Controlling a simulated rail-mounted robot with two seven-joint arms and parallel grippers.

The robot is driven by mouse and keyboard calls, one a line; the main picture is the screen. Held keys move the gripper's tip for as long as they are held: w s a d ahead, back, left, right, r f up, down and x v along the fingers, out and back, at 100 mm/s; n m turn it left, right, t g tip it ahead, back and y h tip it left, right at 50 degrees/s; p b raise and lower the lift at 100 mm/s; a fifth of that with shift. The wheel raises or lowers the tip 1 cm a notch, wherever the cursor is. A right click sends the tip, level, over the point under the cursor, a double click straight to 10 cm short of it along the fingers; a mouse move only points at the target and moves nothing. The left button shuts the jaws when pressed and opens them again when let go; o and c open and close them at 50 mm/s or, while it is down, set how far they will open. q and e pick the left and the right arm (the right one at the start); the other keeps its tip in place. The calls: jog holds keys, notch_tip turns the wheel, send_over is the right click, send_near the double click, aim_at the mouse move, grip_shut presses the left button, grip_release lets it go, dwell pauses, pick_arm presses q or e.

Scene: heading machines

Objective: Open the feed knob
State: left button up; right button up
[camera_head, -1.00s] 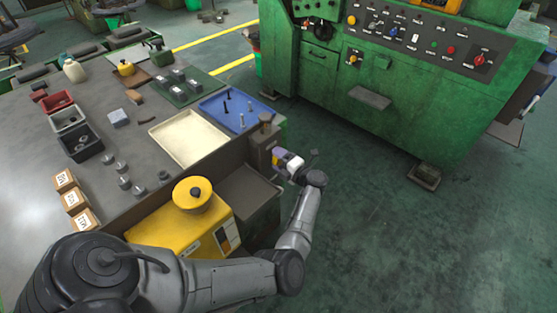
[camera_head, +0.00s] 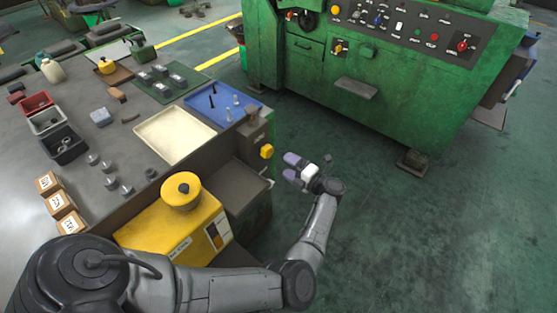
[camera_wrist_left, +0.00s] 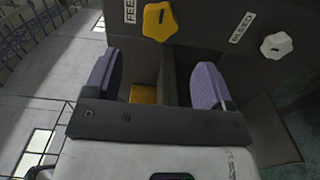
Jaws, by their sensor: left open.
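The feed knob (camera_head: 267,151) is a yellow lobed knob on the side of a dark box at the bench's right end. In the left wrist view the feed knob (camera_wrist_left: 160,21) shows near the top, beside a label reading FEED. My left gripper (camera_head: 288,167) has purple fingers, is open and empty, and stands a little right of the knob, apart from it. In the left wrist view the open fingers of my left gripper (camera_wrist_left: 157,82) lie below the knob in the picture. My right gripper is not in view.
A white lobed knob (camera_wrist_left: 277,46) sits to the right on the same dark panel. A yellow machine (camera_head: 175,225) stands on the near side of the bench. A green machine (camera_head: 370,70) stands across a clear floor. A cream tray (camera_head: 175,135) and blue tray (camera_head: 222,105) lie on the bench.

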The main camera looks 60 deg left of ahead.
pick_arm(q)
jog(key=shift+v, duration=1.8)
